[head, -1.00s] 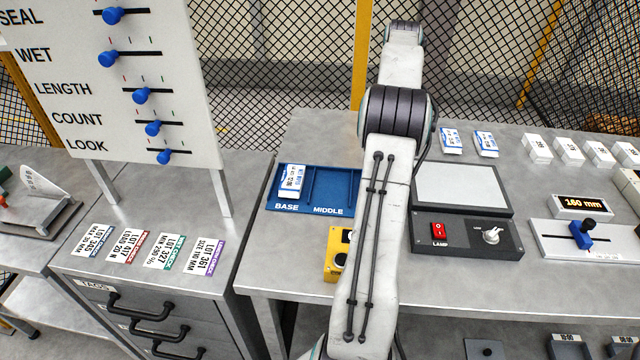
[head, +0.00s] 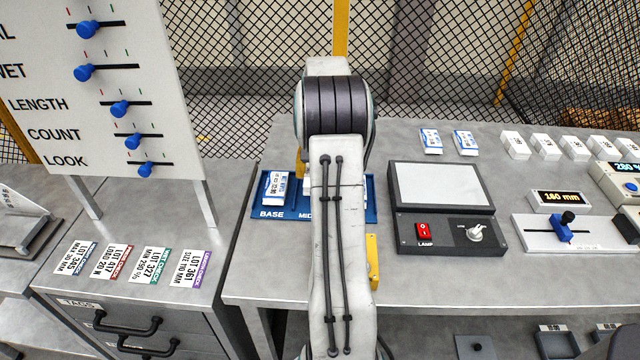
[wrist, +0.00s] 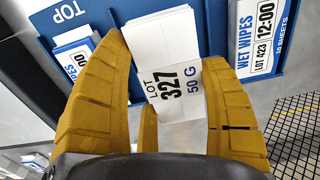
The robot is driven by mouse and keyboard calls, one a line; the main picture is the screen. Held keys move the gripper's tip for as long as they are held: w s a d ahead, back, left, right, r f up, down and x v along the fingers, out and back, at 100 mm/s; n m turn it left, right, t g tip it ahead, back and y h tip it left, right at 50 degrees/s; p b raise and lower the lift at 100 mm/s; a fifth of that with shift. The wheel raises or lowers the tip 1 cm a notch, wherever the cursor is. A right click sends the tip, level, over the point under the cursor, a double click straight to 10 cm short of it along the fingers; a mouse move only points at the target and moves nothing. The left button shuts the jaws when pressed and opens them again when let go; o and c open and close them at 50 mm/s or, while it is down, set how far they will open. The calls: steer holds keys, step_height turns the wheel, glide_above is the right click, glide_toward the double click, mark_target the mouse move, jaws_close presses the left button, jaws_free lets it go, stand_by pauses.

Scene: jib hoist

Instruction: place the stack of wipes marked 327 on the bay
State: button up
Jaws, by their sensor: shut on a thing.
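My gripper (wrist: 155,75) has yellow fingers and is shut on a white stack of wipes (wrist: 172,90) marked LOT 327, 50 G, in the wrist view. The blue bay (head: 268,214) has compartments labelled BASE, MIDDLE and TOP; its TOP label shows upside down in the wrist view (wrist: 70,12). The held stack is over or in the middle part; I cannot tell whether it touches the bay. A wet-wipes packet (head: 276,188) lies in BASE, also seen in the wrist view (wrist: 258,38). Another packet (wrist: 72,50) appears in TOP. My arm hides much of the bay in the head view.
A lamp unit (head: 450,232) stands right of the bay. A yellow box (head: 373,262) is partly hidden at the table's front edge. Two packets (head: 430,141) and several white blocks (head: 515,144) lie at the back. A slider panel (head: 105,120) stands left; tags (head: 150,264) lie below it.

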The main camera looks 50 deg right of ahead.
steer(key=shift+f+p, duration=1.25)
steer(key=shift+f, duration=0.75)
steer(key=shift+f, duration=0.15)
steer(key=o, duration=1.2)
